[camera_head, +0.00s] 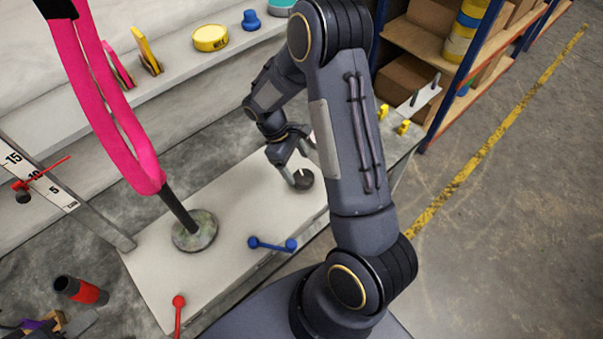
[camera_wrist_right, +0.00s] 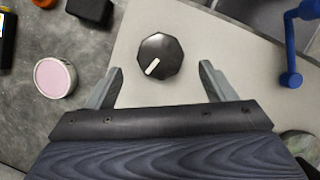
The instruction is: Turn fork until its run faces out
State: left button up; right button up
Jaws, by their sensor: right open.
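The glossy pink fork (camera_head: 108,100) stands at the left of the head view on a dark post above a mottled round base (camera_head: 195,231). I cannot make out a run on the side that shows. A dark faceted knob (camera_head: 303,180) with a white pointer sits on the pale panel (camera_head: 235,205). The knob also shows in the right wrist view (camera_wrist_right: 163,48), its pointer towards the lower left. My right gripper (camera_head: 297,165) is open over the knob, with the fingers apart on either side and not visibly touching it. My left gripper is not in view.
A blue handle (camera_head: 272,244) and a red lever (camera_head: 178,314) are on the panel's near side. A scale with a red pointer (camera_head: 40,174) stands at the left. A red-black cylinder (camera_head: 82,291) lies below it. Shelves (camera_head: 455,60) stand at the back right.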

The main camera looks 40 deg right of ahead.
aim_at(303, 177)
jog(key=shift+x, duration=2.4)
jog(key=shift+c, duration=0.4)
jog(key=c, duration=0.9)
